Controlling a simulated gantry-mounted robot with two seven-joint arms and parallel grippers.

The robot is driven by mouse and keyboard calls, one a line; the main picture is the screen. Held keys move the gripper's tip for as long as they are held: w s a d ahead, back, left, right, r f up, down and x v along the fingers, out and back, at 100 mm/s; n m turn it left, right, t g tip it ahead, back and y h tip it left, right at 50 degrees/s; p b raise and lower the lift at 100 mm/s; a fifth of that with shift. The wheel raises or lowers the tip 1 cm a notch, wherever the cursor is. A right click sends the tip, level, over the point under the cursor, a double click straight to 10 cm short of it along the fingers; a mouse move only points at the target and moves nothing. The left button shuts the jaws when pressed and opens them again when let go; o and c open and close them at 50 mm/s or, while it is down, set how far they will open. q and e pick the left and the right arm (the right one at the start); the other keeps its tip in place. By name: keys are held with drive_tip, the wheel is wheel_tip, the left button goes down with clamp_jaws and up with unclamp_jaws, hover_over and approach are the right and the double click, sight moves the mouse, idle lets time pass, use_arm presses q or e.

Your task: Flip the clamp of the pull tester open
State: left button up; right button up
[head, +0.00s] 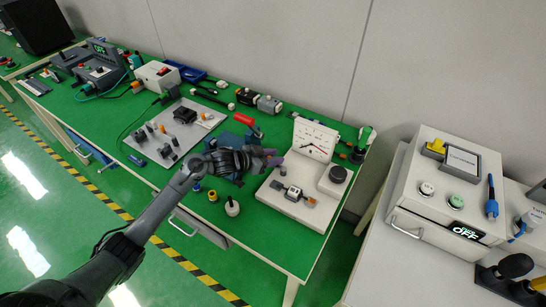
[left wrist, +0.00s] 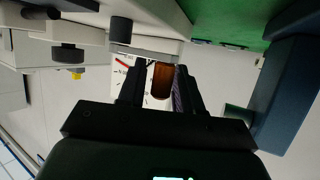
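The pull tester (head: 287,205) is a white base at the right end of the green table, with an upright dial plate (head: 314,140) and a dark round knob (head: 338,174). My left gripper (head: 272,158) is above the table, just left of the dial plate and apart from the clamp. Its fingers (left wrist: 160,85) are apart; an orange-brown piece shows between them, and I cannot tell what it is. My right gripper is out of view.
A blue device with a red handle (head: 248,125) stands behind my left gripper. A grey board (head: 150,150) with parts lies further left. A white control box (head: 440,190) stands on the right table.

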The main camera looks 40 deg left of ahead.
use_arm(q)
clamp_jaws()
drive_tip(key=shift+w, duration=0.1)
drive_tip(key=shift+w+m+g+h+p, duration=0.15)
drive_tip(key=shift+m+g+h+p, duration=0.15)
drive_tip(key=shift+m+h, duration=0.3)
drive_tip(key=shift+o, duration=1.2)
unclamp_jaws()
drive_tip(key=p+v, duration=0.2)
drive_tip(key=v, duration=0.8)
drive_tip(key=shift+s+a+p, duration=0.2)
drive_tip(key=shift+s+p, duration=0.15)
drive_tip(key=shift+r, duration=0.1)
